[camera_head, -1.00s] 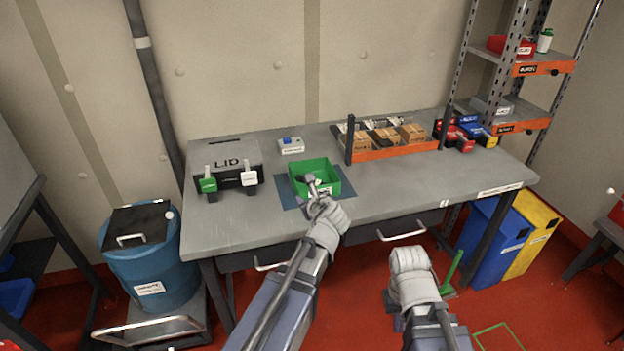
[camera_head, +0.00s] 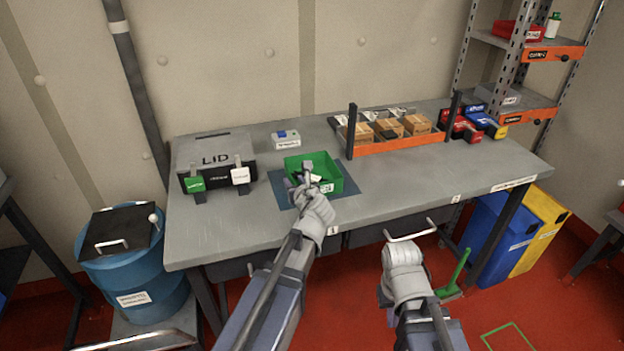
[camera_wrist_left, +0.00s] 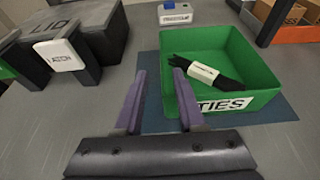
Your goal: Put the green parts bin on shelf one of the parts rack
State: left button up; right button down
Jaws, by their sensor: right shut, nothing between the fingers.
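The green parts bin (camera_head: 334,184) sits on a blue mat (camera_head: 284,192) on the grey workbench. In the left wrist view the bin (camera_wrist_left: 262,82) holds a black bundle with a white band, and its front label reads "TIES". My left gripper (camera_head: 298,184) is open at the bin's near left side; in the wrist view its fingers (camera_wrist_left: 156,100) are apart, and the right one overlaps the bin's left front corner. Contact is unclear. My right gripper (camera_head: 384,297) is low before the bench, shut and mostly hidden by its wrist. The parts rack (camera_head: 535,104) stands at the right with orange-edged shelves.
A grey box marked LID (camera_head: 214,155) stands left of the bin. An orange-fronted tray of cartons (camera_head: 400,144) is behind right; red and blue bins (camera_head: 484,121) lie beyond it. A red bin (camera_head: 514,32) is on the rack's upper shelf. Bare bench lies right of the mat.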

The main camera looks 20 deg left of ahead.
aim_at(289, 172)
pick_arm(q)
jog(key=shift+b+x, duration=1.05)
jog(key=shift+x, duration=2.8)
jog(key=shift+d+r, duration=0.1)
jog(key=shift+r, duration=0.1)
grip_shut()
